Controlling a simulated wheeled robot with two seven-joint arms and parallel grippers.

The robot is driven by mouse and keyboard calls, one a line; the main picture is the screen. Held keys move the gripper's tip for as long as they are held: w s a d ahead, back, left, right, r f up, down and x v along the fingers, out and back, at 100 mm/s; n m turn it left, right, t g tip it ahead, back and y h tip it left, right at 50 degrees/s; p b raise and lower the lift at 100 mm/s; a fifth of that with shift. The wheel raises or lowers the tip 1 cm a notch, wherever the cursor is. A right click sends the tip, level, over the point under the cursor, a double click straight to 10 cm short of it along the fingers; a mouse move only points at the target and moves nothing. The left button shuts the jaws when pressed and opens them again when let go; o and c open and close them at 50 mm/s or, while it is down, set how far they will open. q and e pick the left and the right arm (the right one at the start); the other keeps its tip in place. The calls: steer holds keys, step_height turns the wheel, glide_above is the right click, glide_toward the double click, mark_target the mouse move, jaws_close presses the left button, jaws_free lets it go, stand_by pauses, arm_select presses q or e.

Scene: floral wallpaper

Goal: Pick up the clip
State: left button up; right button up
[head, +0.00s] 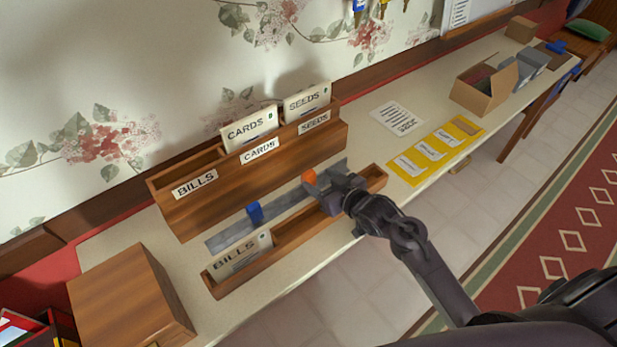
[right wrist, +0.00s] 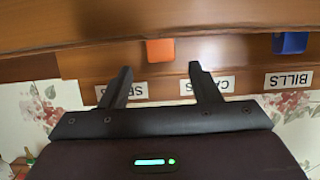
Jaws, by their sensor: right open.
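Two clips sit on a grey strip (head: 290,203) between the wooden organizer and the front tray on the shelf: an orange clip (head: 309,177) and a blue clip (head: 254,213). My right gripper (head: 326,184) is right beside the orange clip. In the right wrist view the orange clip (right wrist: 160,50) lies just beyond the open fingertips (right wrist: 160,67), roughly centred between them. Nothing is held. The blue clip (right wrist: 290,43) is off to the right there. My left gripper is not in view.
The wooden organizer (head: 210,205) holds CARDS and SEEDS envelopes. The front tray (head: 285,238) holds a BILLS envelope (head: 240,254). A wooden box (head: 125,295) stands at the left. A yellow strip (head: 455,143), paper (head: 397,118) and cardboard box (head: 480,95) lie to the right.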

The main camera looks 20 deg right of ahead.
mark_target(310, 174)
steer(key=p+x, duration=0.1)
steer(key=x, duration=0.3)
steer(key=shift+w+a, duration=0.25)
steer(key=shift+w, duration=0.1)
steer(key=shift+w+a+f, duration=0.15)
steer(key=shift+w+f, duration=0.05)
steer(key=shift+w, duration=0.3)
steer(key=c, duration=1)
